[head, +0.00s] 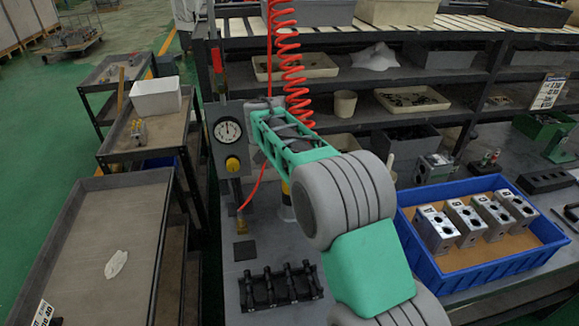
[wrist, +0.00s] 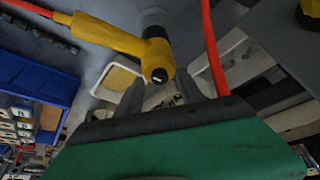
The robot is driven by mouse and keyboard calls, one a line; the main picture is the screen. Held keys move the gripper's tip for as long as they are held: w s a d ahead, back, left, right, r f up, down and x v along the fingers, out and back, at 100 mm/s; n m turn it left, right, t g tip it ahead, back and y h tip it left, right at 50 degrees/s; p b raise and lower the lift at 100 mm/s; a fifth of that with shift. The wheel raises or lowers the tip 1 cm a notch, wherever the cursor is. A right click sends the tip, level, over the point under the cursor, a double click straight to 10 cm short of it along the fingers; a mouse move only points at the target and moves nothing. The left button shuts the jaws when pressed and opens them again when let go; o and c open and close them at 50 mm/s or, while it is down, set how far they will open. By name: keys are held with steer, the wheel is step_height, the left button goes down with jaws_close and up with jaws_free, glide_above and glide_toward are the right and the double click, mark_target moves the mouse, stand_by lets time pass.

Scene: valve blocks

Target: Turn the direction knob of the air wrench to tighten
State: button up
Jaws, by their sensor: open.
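The air wrench (wrist: 118,38) is yellow and shows in the wrist view above my gripper (wrist: 155,120), with a red hose (wrist: 38,9) at its left end. A dark round knob (wrist: 159,75) with a pale mark is on the near end of its body, apart from my gripper. Its exact setting is too small to read. My gripper is open and holds nothing that I can see; its fingertips are not clear. In the head view my arm hides most of the wrench; only a yellow part (head: 286,198) shows below the arm.
A gauge panel (head: 228,135) with a yellow knob (head: 232,164) stands left of my arm. A red coiled hose (head: 291,62) hangs close behind it. A blue bin (head: 470,281) of valve blocks stands right, a black rack (head: 280,287) in front. Shelves (head: 440,76) stand behind.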

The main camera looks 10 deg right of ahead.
steer(key=v, duration=0.7)
steer(key=shift+r, duration=0.35)
steer(key=shift+s, duration=0.15)
steer(key=s+d+r+n+y, duration=0.1)
steer(key=s+d+n, duration=0.1)
steer(key=s, duration=0.6)
steer(key=s+d+n, duration=0.2)
steer(key=s, duration=0.5)
steer(key=s+f+n+y, duration=0.1)
steer(key=s+f+n, duration=0.1)
steer(key=s, duration=0.5)
steer(key=s+a+f+n, duration=0.1)
steer(key=s+f, duration=0.4)
steer(key=s, duration=0.3)
steer(key=shift+a+n+y, duration=0.25)
steer(key=shift+n+y, duration=0.15)
